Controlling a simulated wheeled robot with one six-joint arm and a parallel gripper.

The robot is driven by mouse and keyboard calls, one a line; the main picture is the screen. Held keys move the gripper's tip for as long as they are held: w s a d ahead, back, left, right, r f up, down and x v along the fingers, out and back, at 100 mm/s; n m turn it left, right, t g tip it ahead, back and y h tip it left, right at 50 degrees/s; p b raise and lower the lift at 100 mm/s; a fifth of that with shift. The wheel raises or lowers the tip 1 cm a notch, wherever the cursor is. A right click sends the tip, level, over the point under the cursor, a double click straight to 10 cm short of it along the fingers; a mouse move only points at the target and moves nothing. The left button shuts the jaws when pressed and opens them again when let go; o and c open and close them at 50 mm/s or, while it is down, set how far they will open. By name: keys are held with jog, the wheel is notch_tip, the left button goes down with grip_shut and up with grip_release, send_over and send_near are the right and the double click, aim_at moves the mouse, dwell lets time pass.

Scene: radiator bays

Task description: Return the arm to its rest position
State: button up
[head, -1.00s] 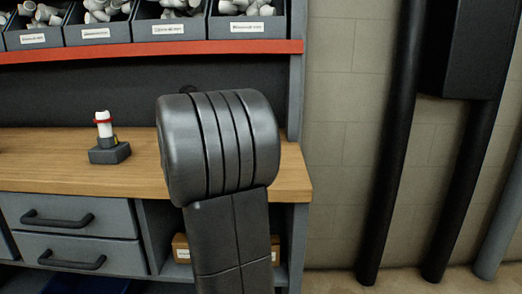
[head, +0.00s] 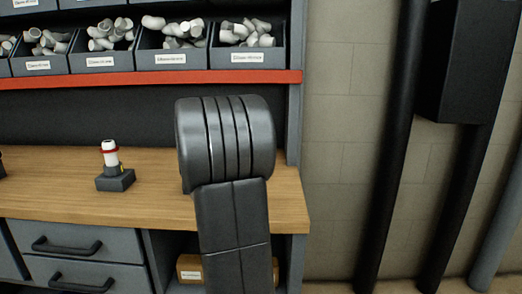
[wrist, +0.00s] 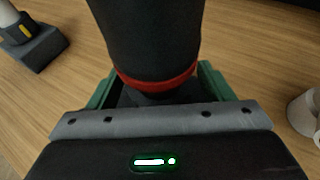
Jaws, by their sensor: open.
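My arm stands in the middle of the head view, in front of the wooden workbench (head: 60,185). My gripper is hidden behind it there. In the wrist view my gripper (wrist: 155,88) is open, with green jaws to the left and right of a dark cylindrical part (wrist: 150,40) with a red ring. This part rises between the jaws; whether they touch it I cannot tell. A grey base shows under the ring.
A white part with a red ring (head: 110,153) stands upright on a dark block (head: 115,180) on the bench, left of my arm. Bins of white fittings (head: 172,60) sit above a red shelf edge (head: 150,78). Black pipes (head: 398,150) run down the wall at right.

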jog(key=shift+r+n+g+y+p, duration=0.25)
jog(key=shift+n+g+y+p, duration=0.6)
jog(key=shift+p, duration=2.45)
jog(key=shift+f+n+g+y+p, duration=0.25)
jog(key=shift+n+y+p, duration=0.4)
jog(key=shift+p, duration=0.65)
